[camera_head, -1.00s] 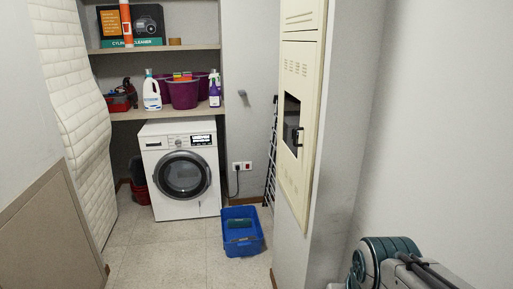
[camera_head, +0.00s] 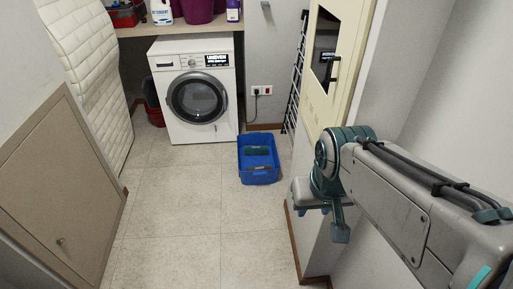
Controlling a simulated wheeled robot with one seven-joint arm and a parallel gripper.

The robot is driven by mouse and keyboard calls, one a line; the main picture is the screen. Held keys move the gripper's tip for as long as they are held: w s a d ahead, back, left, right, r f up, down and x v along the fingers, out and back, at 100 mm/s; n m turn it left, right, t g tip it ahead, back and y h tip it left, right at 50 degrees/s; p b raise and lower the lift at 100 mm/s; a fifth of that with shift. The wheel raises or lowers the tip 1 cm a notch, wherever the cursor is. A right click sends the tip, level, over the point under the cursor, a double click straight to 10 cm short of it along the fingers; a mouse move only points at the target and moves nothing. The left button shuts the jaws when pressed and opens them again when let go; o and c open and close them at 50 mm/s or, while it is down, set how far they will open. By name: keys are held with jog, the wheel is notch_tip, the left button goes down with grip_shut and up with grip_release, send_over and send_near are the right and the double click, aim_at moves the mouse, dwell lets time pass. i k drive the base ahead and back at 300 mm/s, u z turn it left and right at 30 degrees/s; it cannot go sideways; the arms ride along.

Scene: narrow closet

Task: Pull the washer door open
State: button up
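The white washer (camera_head: 190,90) stands at the back of the closet under the shelf. Its round door (camera_head: 197,97), with a dark glass centre and grey ring, faces me and looks shut. My arm reaches in from the right edge of the picture, in front of the wall corner. The end of my arm, where my gripper (camera_head: 325,212) seems to be, is small and partly hidden, so I cannot tell if its fingers are open or shut. It is well short of the washer and touches no part of the door.
A blue crate (camera_head: 258,170) with a dark green item in it sits on the floor right of the washer. A folded rack (camera_head: 297,75) leans at the right wall. A cream cabinet (camera_head: 325,105) and a padded white panel (camera_head: 95,80) flank the room.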

aim_at(206, 79)
jog(key=u, duration=0.5)
jog(key=i, duration=3.15)
jog(key=z, duration=0.85)
